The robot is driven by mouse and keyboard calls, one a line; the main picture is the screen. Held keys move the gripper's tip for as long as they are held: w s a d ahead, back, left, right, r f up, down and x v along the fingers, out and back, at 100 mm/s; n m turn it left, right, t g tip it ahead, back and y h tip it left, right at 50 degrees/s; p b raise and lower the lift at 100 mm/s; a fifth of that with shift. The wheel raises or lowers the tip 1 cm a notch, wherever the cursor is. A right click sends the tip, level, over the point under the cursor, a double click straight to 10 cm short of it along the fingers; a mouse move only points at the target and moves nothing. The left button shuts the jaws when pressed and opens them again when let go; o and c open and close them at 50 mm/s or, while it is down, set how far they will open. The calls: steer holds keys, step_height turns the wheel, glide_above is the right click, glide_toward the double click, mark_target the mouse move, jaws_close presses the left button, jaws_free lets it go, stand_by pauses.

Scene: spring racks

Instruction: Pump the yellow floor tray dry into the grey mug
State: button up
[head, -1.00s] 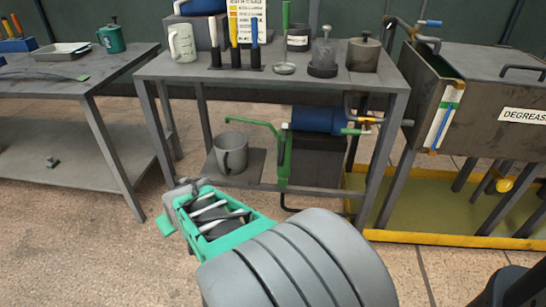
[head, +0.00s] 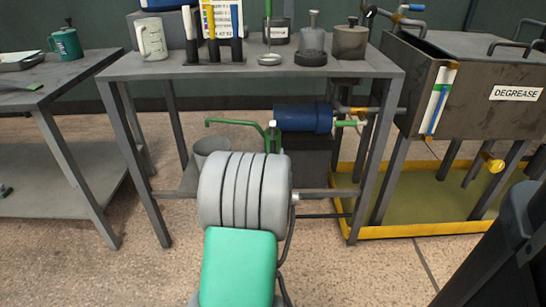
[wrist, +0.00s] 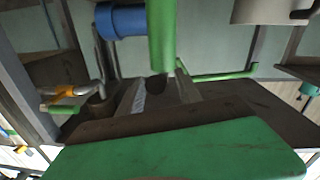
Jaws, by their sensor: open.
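The yellow floor tray (head: 405,231) lies under the degreaser tank at the right in the head view, its floor olive; I cannot tell how much liquid it holds. The grey mug (head: 210,147) stands on the low shelf, partly hidden by my arm, near the end of the green spout (head: 232,122). The pump has a blue cylinder (head: 303,118), also in the wrist view (wrist: 122,21). A green upright lever (wrist: 162,35) hangs before my open gripper (wrist: 157,88). I cannot tell whether the lever is between the fingers. In the head view my arm hides the gripper.
The bench (head: 180,70) above carries a white mug (head: 150,40), markers, a metal pot (head: 349,42) and other items. Its legs flank the pump. The tank (head: 470,90) stands at the right, another table (head: 60,90) at the left. Floor shows between the tables.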

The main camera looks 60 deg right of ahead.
steer(key=shift+x, duration=0.95)
jaws_close()
stand_by(0.6)
